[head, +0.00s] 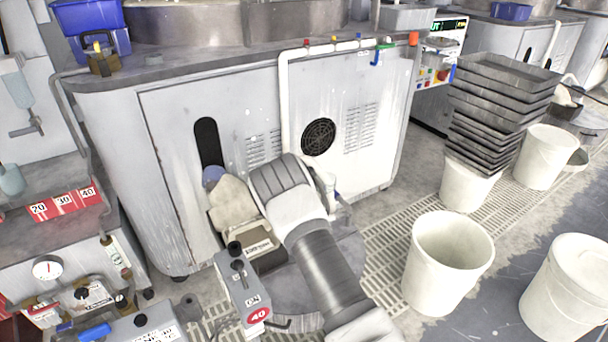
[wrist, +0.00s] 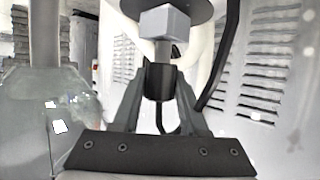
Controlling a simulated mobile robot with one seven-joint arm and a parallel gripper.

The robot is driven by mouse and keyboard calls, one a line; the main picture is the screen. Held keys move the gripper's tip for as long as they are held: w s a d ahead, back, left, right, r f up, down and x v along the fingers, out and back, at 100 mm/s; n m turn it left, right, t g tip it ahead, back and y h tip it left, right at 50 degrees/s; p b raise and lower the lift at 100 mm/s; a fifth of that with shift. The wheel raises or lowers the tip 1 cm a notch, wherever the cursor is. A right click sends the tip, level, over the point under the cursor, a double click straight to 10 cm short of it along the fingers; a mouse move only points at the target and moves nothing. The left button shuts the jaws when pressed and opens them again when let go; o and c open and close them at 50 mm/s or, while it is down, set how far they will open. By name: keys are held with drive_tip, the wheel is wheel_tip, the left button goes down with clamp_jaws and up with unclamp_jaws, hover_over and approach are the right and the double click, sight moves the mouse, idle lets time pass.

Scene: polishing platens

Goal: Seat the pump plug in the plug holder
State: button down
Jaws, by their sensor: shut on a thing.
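In the wrist view my gripper (wrist: 158,78) is shut on a dark plug-like piece (wrist: 158,88), which I take to be the pump plug. It stands upright between the fingertips. A short grey stem and a light grey square block (wrist: 164,21) show directly above it, in line with it; I cannot tell whether they are part of the plug or of its holder. A dark disc (wrist: 168,5) is above the block, cut off by the top edge. In the head view my arm hides the fingers and the plug. I cannot pick out the plug holder with certainty.
A grey cabinet (head: 230,115) with a round fan grille (head: 319,137) stands beyond my arm. A grey control box (head: 238,285) is left of the arm. An open white bucket (head: 447,265) and stacked trays (head: 497,95) stand right. In the wrist view a dark cable (wrist: 226,55) runs close to the gripper.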

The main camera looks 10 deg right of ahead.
drive_tip(key=shift+f, duration=1.05)
drive_tip(key=shift+c, duration=1.8)
unclamp_jaws()
drive_tip(key=p+v, duration=0.5)
drive_tip(key=v, duration=1.2)
drive_tip(key=shift+s+a, duration=0.2)
drive_tip(key=shift+a, duration=0.05)
